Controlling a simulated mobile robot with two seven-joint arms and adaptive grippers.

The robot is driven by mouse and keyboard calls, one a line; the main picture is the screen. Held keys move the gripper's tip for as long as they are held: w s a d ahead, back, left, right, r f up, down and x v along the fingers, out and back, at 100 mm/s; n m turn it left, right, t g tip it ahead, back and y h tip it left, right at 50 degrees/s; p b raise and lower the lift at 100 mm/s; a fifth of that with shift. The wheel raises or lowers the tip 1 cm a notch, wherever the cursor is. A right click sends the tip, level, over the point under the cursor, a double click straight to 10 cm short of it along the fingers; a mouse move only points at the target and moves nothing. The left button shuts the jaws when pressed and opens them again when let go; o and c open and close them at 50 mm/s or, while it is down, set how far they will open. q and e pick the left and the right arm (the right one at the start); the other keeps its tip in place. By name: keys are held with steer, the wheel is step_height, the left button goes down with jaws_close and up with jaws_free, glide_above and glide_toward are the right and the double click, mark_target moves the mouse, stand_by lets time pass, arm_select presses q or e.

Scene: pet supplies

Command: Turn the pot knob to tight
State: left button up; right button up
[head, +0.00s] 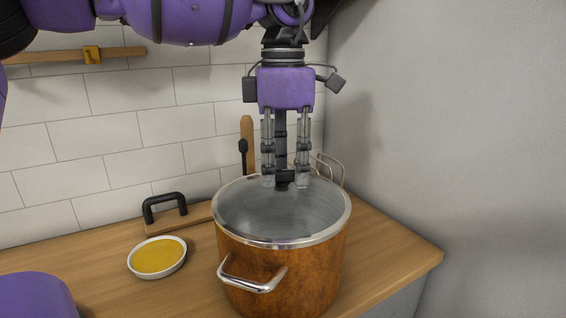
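A copper-brown pot (290,275) with metal side handles stands on the wooden counter. A glass lid (250,212) with a metal rim sits on it. The black pot knob (285,178) is at the middle of the lid. My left gripper (285,181) points straight down over the lid, its two fingers on either side of the knob with a visible gap between them. I cannot tell whether the fingertips touch the knob. The knob's marking is too small to read. My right gripper is not in view.
A white bowl of yellow food (157,257) stands left of the pot on the counter (385,250). Behind it is a wooden board with a black handle (165,201). A tiled wall is behind, a grey wall at right.

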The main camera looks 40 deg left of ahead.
mark_target(283, 170)
arm_select(q)
step_height(283, 170, up, 12)
stand_by(0.6)
stand_by(0.4)
